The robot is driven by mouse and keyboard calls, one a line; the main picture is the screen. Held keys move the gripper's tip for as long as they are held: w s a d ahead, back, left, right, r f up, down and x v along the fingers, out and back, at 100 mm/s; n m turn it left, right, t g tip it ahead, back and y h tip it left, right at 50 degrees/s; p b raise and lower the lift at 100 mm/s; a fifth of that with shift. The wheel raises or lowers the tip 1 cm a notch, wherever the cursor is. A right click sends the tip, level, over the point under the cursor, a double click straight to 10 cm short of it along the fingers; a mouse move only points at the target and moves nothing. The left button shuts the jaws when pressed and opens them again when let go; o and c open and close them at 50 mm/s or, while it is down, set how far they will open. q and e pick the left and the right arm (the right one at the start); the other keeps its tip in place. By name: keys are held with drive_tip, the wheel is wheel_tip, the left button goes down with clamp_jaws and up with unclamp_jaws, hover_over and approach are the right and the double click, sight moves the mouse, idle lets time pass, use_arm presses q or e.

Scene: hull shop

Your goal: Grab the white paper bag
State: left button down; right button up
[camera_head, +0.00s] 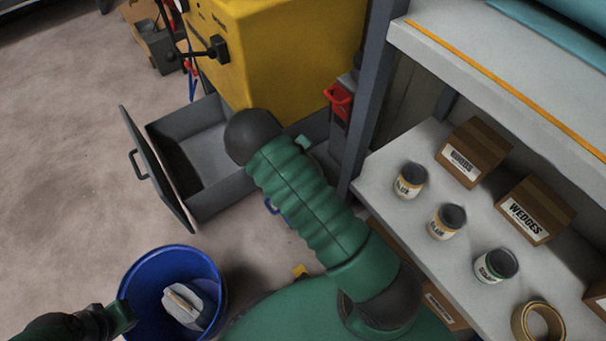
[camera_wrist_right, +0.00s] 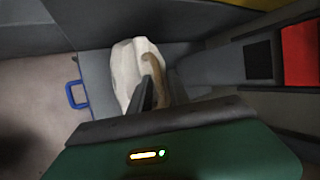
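The white paper bag (camera_wrist_right: 128,72) shows in the right wrist view, standing in a grey recess with a tan, handle-like strip (camera_wrist_right: 154,68) at its right side. My right gripper (camera_wrist_right: 148,92) shows as a dark finger in front of the bag's lower right part. I cannot tell whether it touches the bag or how far its fingers are apart. In the head view my right arm reaches up and left across the middle and hides the bag and gripper. My left arm's green end (camera_head: 121,317) is at the lower left by the blue bucket; its fingers cannot be made out.
An open grey drawer (camera_head: 200,200) stands below a yellow machine (camera_head: 290,50). A blue bucket (camera_head: 128,284) holding pale material is at the lower left. A grey shelf (camera_head: 395,240) with cans and boxes lies right. A blue handle (camera_wrist_right: 77,95) is left of the bag.

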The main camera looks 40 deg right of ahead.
drive_tip(key=x, duration=0.2)
drive_tip(key=shift+d+f, duration=0.2)
drive_tip(key=shift+f, duration=0.1)
drive_tip(key=shift+a+r, duration=0.4)
drive_tip(key=shift+c, duration=0.2)
clamp_jaws()
drive_tip(key=shift+d, duration=0.1)
drive_tip(key=shift+f, duration=0.1)
drive_tip(key=shift+s+f, duration=0.1)
drive_tip(key=shift+s, duration=0.1)
